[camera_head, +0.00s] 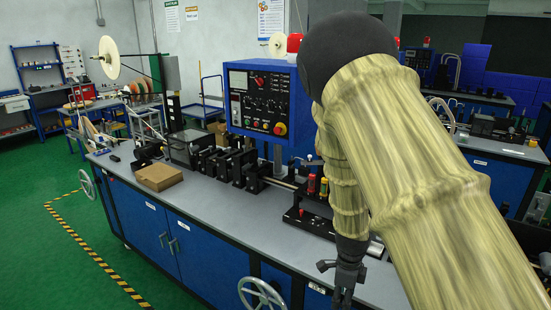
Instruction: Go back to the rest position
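My arm, in a yellowish cover with dark joints, fills the right half of the head camera view. It is bent, with its end hanging down in front of the bench. My gripper (341,290) is dark grey and points down at the bottom edge of the view, near the front edge of the workbench (215,199). Its fingertips are small and partly cut off by the frame, so I cannot tell whether it is open or shut. I see nothing held in it.
A blue control panel (260,100) stands on the bench behind a row of black machine blocks (215,165). A cardboard box (158,177) lies at the left of the bench. Handwheels (262,296) stick out in front. Green floor (60,270) is open at the left.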

